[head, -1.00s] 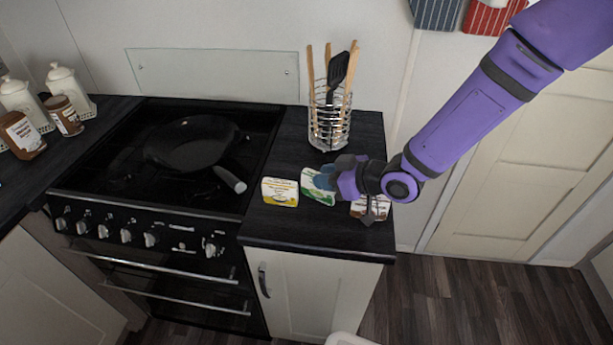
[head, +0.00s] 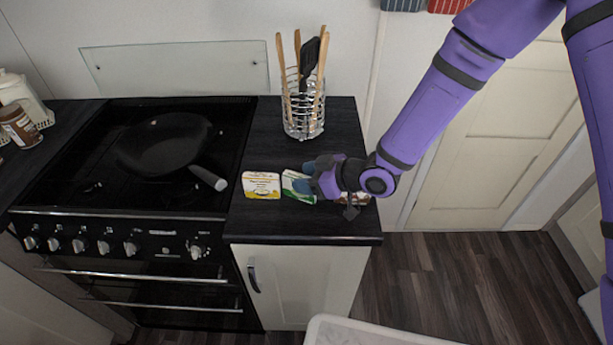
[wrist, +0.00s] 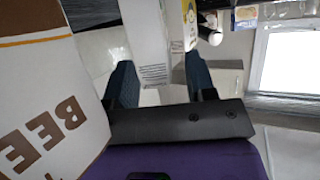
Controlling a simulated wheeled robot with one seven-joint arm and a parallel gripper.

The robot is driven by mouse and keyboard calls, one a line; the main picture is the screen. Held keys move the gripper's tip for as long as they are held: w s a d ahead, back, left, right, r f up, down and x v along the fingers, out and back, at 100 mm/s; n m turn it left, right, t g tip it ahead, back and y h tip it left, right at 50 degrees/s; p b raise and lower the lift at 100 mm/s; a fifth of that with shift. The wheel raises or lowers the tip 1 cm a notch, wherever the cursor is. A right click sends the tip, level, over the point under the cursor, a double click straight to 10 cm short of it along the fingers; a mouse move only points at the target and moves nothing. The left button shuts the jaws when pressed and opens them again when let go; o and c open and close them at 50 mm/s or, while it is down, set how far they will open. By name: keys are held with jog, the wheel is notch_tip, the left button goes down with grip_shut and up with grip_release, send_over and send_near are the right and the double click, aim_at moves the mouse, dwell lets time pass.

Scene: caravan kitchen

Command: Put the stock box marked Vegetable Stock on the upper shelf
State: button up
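A white-and-green box (head: 297,187) lies on the dark counter, partly hidden by my gripper; its label is too small to read. My gripper (head: 312,176) is at its right end. In the wrist view my gripper (wrist: 160,80) has its blue fingers apart, with a whitish box side with small print (wrist: 148,40) showing between them; a gap shows by the right finger. A white-and-yellow box (head: 262,185) lies to the left. A white-and-brown box is mostly behind my gripper; in the wrist view a large box marked "BEE…" (wrist: 45,110) stands close on the left. No shelf is identifiable.
A wire utensil holder (head: 303,105) stands at the back of the counter (head: 262,225). A cooker with a black pan (head: 165,145) is on the left, the pan handle pointing towards the boxes. A white-rimmed surface (head: 370,332) is at the bottom edge.

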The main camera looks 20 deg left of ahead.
jog(key=shift+d+r, duration=0.1)
jog(key=shift+r, duration=0.1)
jog(key=v, duration=1.1)
jog(key=shift+d, duration=0.4)
jog(key=shift+s+r, duration=0.1)
jog(key=shift+r, duration=0.05)
